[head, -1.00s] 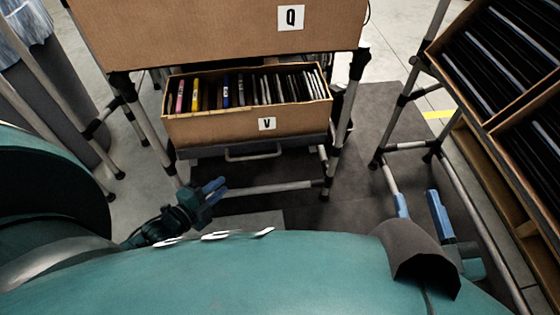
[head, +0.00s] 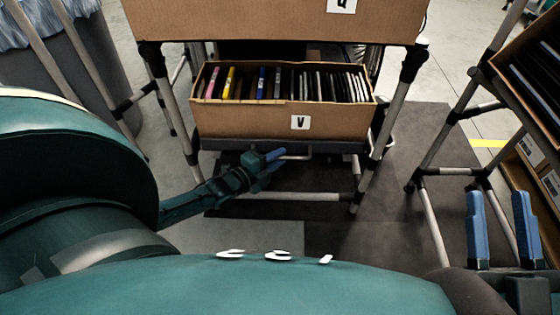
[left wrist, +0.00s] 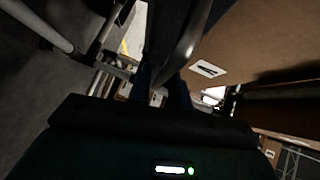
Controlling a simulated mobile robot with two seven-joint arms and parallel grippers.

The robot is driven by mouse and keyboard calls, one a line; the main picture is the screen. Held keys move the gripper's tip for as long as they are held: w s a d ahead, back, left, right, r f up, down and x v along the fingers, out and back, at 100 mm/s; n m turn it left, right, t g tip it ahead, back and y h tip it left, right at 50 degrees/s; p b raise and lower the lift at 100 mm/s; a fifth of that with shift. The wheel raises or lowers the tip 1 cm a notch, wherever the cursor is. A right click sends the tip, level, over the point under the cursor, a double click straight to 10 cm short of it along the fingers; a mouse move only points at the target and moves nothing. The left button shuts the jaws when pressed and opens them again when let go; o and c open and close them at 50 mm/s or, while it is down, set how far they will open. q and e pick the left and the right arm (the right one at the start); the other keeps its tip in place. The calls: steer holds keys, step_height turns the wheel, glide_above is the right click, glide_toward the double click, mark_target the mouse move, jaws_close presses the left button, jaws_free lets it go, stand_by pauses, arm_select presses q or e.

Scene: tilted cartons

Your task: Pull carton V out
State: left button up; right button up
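Carton V (head: 240,123) is a brown open-topped box on a dark tray under a larger carton. It is full of thin upright cases and has a white V label (head: 300,122). A pale handle bar (head: 298,157) hangs below the tray's front. My left gripper (head: 274,161) is at the handle's left end, its blue fingers apart; I cannot tell whether they touch it. In the left wrist view, the fingers (left wrist: 163,92) are dark and apart below a curved bar (left wrist: 187,40), with the V label (left wrist: 208,69) beside it. My right gripper (head: 500,228) is open and empty at lower right.
The upper carton Q (head: 270,22) sits on the same rack above carton V. Rack posts (head: 392,120) stand on both sides of carton V. Another rack with tilted cartons (head: 528,75) is at the right. Dark floor matting (head: 340,235) in front is clear.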

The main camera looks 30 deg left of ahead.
arm_select(q)
steer(key=shift+w+d, duration=0.2)
steer(key=shift+w, duration=0.4)
jaws_close()
